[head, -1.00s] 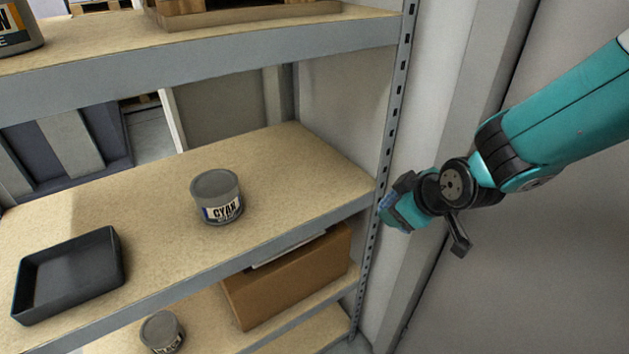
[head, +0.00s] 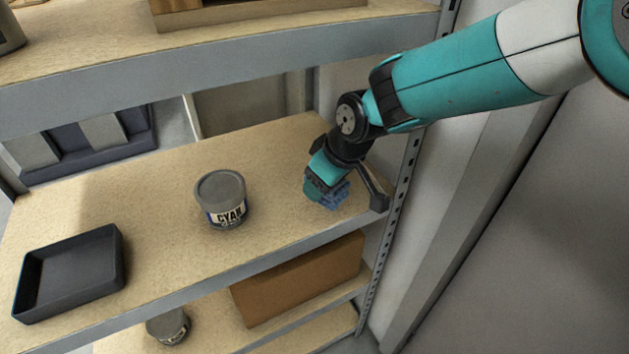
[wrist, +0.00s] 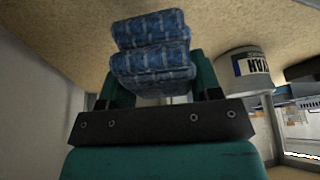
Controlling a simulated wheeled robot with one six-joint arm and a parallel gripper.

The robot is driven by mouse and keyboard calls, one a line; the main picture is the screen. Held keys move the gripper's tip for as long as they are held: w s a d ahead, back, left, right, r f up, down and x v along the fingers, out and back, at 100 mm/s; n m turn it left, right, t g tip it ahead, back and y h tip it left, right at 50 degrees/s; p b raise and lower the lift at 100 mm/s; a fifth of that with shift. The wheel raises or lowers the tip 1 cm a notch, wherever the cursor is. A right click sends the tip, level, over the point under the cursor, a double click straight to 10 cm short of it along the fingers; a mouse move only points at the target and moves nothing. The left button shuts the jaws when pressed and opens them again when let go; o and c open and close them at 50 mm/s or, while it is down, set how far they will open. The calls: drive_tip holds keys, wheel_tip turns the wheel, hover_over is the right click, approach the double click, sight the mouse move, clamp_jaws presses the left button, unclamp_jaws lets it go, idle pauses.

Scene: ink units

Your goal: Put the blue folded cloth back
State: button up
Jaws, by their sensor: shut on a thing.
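The blue folded cloth (wrist: 152,58) is between the fingers of my gripper (wrist: 155,88) in the wrist view, with its folded layers sticking out past them. In the head view, my gripper (head: 322,192) is over the right part of the middle shelf (head: 270,150), and the cloth (head: 335,195) shows in part at its tip. The rest of the cloth is hidden by the gripper. I cannot tell whether the cloth touches the shelf board.
A grey tin labelled CYAN (head: 221,200) stands left of my gripper. An empty dark tray (head: 70,273) lies at the shelf's left. A cardboard box (head: 300,280) and another tin (head: 168,327) are on the shelf below. A perforated post (head: 404,190) is at the right.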

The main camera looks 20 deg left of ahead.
drive_tip(key=shift+w+a+f, duration=0.1)
drive_tip(key=shift+w+a, duration=0.05)
drive_tip(key=shift+a, duration=0.45)
drive_tip(key=shift+w+a, duration=0.15)
drive_tip(key=shift+a, duration=0.4)
drive_tip(key=shift+f+p, duration=0.55)
drive_tip(key=shift+f, duration=1.15)
drive_tip(key=o, duration=0.9)
drive_tip(key=shift+r, duration=0.1)
drive_tip(key=b+v, duration=0.1)
drive_tip(key=v, duration=0.6)
drive_tip(key=shift+d+r, duration=0.1)
drive_tip(key=shift+r, duration=0.1)
